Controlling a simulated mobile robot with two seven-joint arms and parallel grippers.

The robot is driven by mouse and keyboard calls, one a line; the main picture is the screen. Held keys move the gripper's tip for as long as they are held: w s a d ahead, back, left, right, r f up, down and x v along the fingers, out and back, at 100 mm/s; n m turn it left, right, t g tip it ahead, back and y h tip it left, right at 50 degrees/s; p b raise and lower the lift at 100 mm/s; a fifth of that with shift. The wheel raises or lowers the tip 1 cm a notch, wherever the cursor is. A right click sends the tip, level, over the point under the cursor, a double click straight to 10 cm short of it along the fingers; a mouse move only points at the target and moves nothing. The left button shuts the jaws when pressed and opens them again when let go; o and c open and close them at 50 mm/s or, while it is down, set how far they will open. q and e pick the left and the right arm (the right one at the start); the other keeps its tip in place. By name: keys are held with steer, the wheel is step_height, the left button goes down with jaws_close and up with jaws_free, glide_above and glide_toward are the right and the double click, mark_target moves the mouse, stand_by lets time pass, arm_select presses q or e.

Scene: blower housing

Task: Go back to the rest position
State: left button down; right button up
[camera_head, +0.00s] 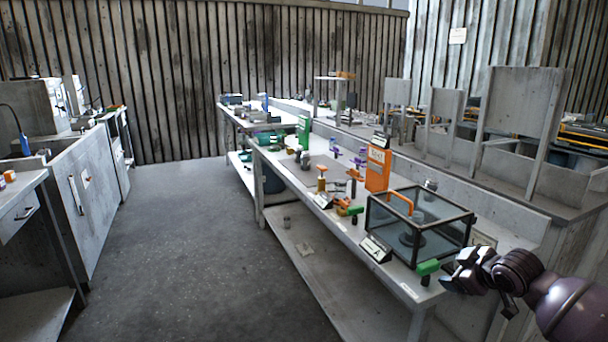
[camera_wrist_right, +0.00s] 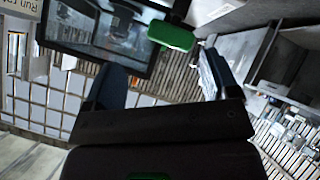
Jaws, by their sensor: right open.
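My right gripper (camera_head: 457,278) is at the lower right of the head view, at the near end of the long workbench (camera_head: 340,222). It is beside a green-handled tool (camera_head: 428,268) and the glass case (camera_head: 440,235). In the right wrist view the two fingers of my right gripper (camera_wrist_right: 165,85) stand apart with nothing between them. The green handle (camera_wrist_right: 172,37) shows just beyond the fingertips, and whether it touches them is hard to tell. My left gripper is in neither view.
The bench carries an orange box (camera_head: 378,168), a small sign (camera_head: 376,248) and several coloured tools. Upright grey panels (camera_head: 520,100) stand behind it. Grey cabinets (camera_head: 85,185) line the left side. The floor (camera_head: 190,240) between is clear.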

steer(key=s+a+f+m+t+y+p, duration=0.1)
steer(key=s+a+f+t, duration=0.1)
steer(key=s+a+f, duration=0.45)
steer(key=s+a+f+m+t+p, duration=0.1)
steer(key=s+a, duration=0.2)
steer(key=s, duration=0.6)
arm_select(q)
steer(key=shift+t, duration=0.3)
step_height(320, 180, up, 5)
steer(key=p, duration=0.3)
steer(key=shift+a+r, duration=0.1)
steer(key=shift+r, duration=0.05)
arm_select(e)
steer(key=s+f+m+g+h, duration=0.1)
steer(key=s+f+m, duration=0.2)
steer(key=s, duration=1)
steer(key=s+f+m+g+h, duration=0.1)
steer(key=s+f, duration=0.6)
steer(key=s, duration=0.7)
steer(key=shift+s+f+m+g+h, duration=0.25)
steer(key=shift+m+h, duration=0.35)
steer(key=shift+m, duration=0.4)
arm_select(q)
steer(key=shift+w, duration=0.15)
arm_select(e)
steer(key=shift+d, duration=0.1)
